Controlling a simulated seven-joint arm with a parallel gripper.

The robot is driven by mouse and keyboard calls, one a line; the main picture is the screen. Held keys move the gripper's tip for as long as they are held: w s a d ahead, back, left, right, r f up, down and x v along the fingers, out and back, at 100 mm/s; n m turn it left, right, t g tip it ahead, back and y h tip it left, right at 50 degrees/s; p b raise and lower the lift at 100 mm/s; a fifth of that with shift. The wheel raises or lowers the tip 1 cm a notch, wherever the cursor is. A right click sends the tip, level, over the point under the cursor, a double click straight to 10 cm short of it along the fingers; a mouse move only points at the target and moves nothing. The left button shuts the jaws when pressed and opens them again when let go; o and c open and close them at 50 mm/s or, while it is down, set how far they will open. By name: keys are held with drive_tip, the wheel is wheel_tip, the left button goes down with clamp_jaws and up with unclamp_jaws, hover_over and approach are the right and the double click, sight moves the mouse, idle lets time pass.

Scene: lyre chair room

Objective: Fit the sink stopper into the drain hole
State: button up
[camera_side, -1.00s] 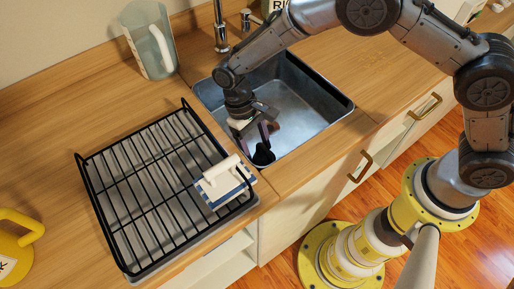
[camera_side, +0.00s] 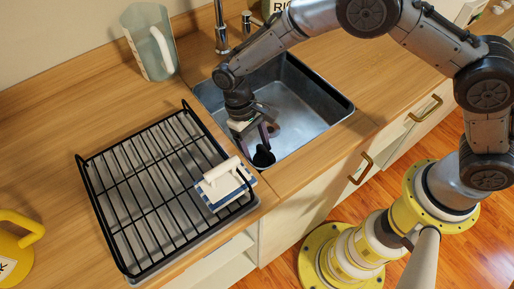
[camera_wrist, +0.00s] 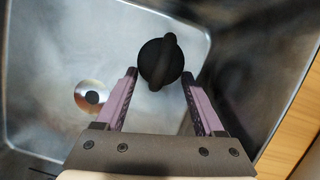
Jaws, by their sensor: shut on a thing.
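The black sink stopper (camera_side: 263,157) is between the fingertips of my gripper (camera_side: 268,143), inside the metal sink (camera_side: 315,105). In the wrist view the stopper (camera_wrist: 160,62) shows as a dark round disc with a raised ridge, held between the purple-sided fingers of my gripper (camera_wrist: 160,76). The drain hole (camera_wrist: 92,97) is a dark spot in a shiny ring on the sink floor, left of the stopper in the wrist view. In the side view the drain (camera_side: 274,131) lies just behind and right of the fingers. I cannot tell the stopper's height above the floor.
The sink's near wall and rim (camera_side: 310,140) are close to my gripper. The faucet (camera_side: 221,30) and a clear pitcher (camera_side: 150,45) are behind.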

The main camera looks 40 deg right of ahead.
drive_tip(key=shift+f, duration=1.25)
idle(0.8)
drive_tip(key=o, duration=1.3)
drive_tip(key=shift+d+f, duration=0.1)
drive_tip(key=shift+d, duration=0.15)
drive_tip(key=v, duration=1.4)
drive_tip(key=shift+s+a+r, duration=0.1)
drive_tip(key=shift+a+r, duration=0.25)
